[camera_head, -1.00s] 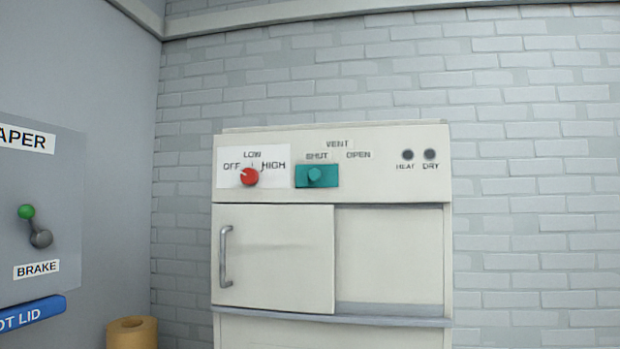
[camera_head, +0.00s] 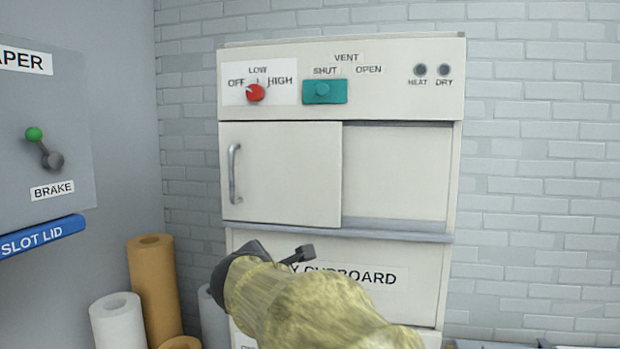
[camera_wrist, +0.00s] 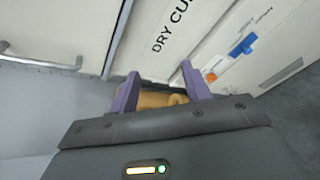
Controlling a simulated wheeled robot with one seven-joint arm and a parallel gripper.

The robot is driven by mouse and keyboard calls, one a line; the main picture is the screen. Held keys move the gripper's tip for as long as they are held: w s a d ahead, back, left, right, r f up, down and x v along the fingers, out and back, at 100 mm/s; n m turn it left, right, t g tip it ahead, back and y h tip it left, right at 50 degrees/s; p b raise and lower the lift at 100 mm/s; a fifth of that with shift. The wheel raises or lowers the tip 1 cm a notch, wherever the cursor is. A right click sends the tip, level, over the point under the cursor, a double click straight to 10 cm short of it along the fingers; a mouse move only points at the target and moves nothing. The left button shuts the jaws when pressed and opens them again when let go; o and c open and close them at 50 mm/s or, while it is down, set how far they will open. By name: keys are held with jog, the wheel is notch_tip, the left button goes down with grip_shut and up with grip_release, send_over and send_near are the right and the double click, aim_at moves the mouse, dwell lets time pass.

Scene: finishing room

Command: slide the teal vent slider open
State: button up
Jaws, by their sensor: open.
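The slider does not show in the wrist view.
A red knob (camera_head: 255,93) sits left of the slider, and two dark lamps are to its right. Below is a sliding door (camera_head: 280,175) with a metal handle. Paper rolls (camera_head: 153,285) stand at lower left, near a grey panel with a brake lever (camera_head: 43,150).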

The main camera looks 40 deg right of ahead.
aim_at(322, 90)
jog(key=s+d+r+n+t+h, duration=0.1)
jog(key=r+n+h, duration=0.3)
jog(key=r, duration=1)
jog(key=s+d+r+n+t+h, duration=0.2)
jog(key=s+r+n+t+h, duration=0.1)
jog(key=r, duration=1.1)
jog(key=shift+s+d+n+h, duration=0.2)
jog(key=shift+s+n+h, duration=0.4)
jog(key=shift+s+n, duration=0.1)
jog(key=p+x, duration=0.9)
jog(key=x, duration=0.7)
jog(key=shift+w+r, duration=0.25)
jog(key=shift+w+d+p, duration=0.3)
jog(key=shift+d+p, duration=0.1)
jog(key=shift+p, duration=0.05)
grip_shut()
